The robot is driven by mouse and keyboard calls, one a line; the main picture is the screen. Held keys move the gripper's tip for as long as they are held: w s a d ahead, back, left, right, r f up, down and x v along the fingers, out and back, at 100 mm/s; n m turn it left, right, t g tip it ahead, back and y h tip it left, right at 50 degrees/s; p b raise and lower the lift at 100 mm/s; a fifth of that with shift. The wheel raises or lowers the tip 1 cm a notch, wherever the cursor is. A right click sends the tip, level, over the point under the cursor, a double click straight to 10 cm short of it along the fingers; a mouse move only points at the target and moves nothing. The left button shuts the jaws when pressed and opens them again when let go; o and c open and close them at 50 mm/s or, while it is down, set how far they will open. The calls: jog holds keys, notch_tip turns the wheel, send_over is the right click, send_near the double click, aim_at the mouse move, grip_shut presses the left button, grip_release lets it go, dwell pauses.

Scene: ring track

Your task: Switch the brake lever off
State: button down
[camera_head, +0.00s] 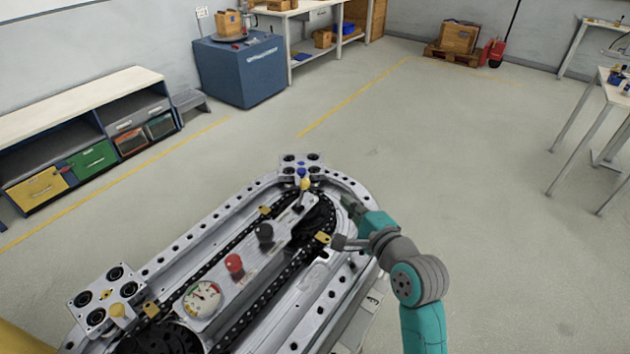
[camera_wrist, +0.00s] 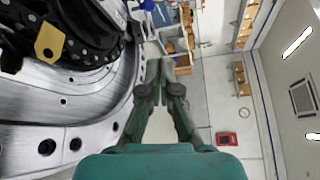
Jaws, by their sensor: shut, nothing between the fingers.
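The ring track (camera_head: 332,300) is a long silver oval with a black chain, in the lower middle of the head view. On its central panel, a small dark lever (camera_head: 298,208) stands near the far end. It may be the brake lever; its label and setting are too small to read. A black knob (camera_head: 265,233), a red knob (camera_head: 234,263) and a round gauge (camera_head: 203,298) are on the same panel. My gripper (camera_head: 349,201) is at the track's far right rim, apart from the lever. In the wrist view, its teal fingers (camera_wrist: 166,78) are together and empty.
Yellow lugs (camera_head: 323,238) stick up from the chain. A plate with a blue knob (camera_head: 301,172) stands at the track's far end, another plate (camera_head: 107,296) at the near left. Open floor lies right and behind; a blue cabinet (camera_head: 240,72) stands far back.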

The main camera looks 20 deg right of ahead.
aim_at(302, 192)
jog(key=shift+w, duration=0.1)
jog(key=w, duration=0.3)
jog(key=w+f, duration=0.1)
jog(key=w, duration=0.2)
jog(key=w+a, duration=0.1)
jog(key=w, duration=0.2)
jog(key=shift+w+a+f, duration=0.1)
jog(key=shift+w+f, duration=0.1)
jog(key=shift+w, duration=0.05)
jog(key=shift+s+a+r, duration=0.15)
jog(key=shift+s+a, duration=0.05)
jog(key=shift+a, duration=0.3)
jog(key=shift+s+a+r, duration=0.1)
jog(key=shift+s+a, duration=0.05)
jog(key=shift+a, duration=0.3)
jog(key=shift+s+a+r, duration=0.15)
jog(key=shift+s+a, duration=0.05)
jog(key=shift+a, duration=0.2)
jog(key=shift+s+a+r, duration=0.15)
jog(key=shift+s+a, duration=0.05)
jog(key=shift+a, duration=0.2)
